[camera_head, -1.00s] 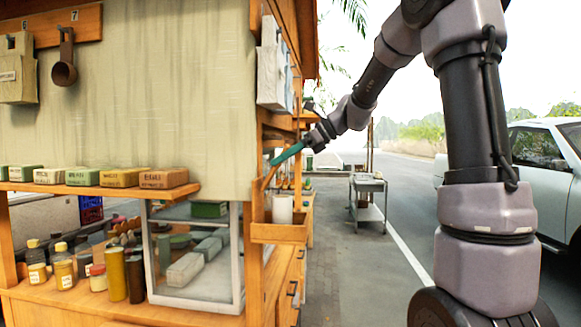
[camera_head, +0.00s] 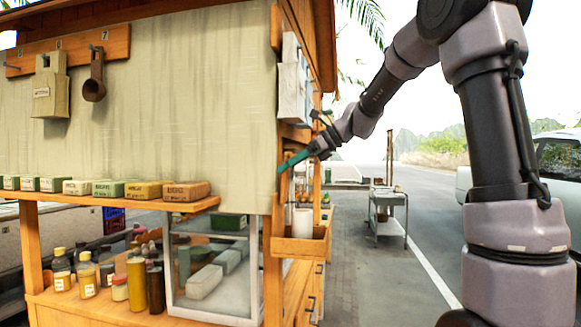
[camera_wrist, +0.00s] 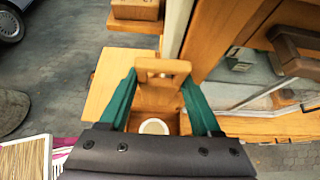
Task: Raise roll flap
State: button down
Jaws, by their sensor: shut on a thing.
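The roll flap looks to be the large beige cloth sheet (camera_head: 180,130) hanging flat down the stall's front, with its lower edge near the shelf. My gripper (camera_head: 284,167), with teal fingers, reaches the stall's right corner post, beside the sheet's right edge. In the wrist view my gripper (camera_wrist: 160,77) is shut on a wooden piece (camera_wrist: 162,67) with a small hole, which spans between the fingertips. I cannot tell how this piece joins the sheet.
A wooden side box (camera_head: 300,247) holds a white cup (camera_head: 302,223) just below my gripper. A shelf (camera_head: 130,202) carries several labelled blocks. Bottles (camera_head: 87,275) and a glass case (camera_head: 212,265) stand below. A metal cart (camera_head: 388,215) and a parked car (camera_head: 555,165) are right.

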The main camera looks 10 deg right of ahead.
jog(key=shift+r, duration=0.15)
jog(key=shift+c, duration=0.5)
grip_release()
jog(key=v, duration=1)
jog(key=shift+d, duration=0.3)
jog(key=shift+s+r, duration=0.1)
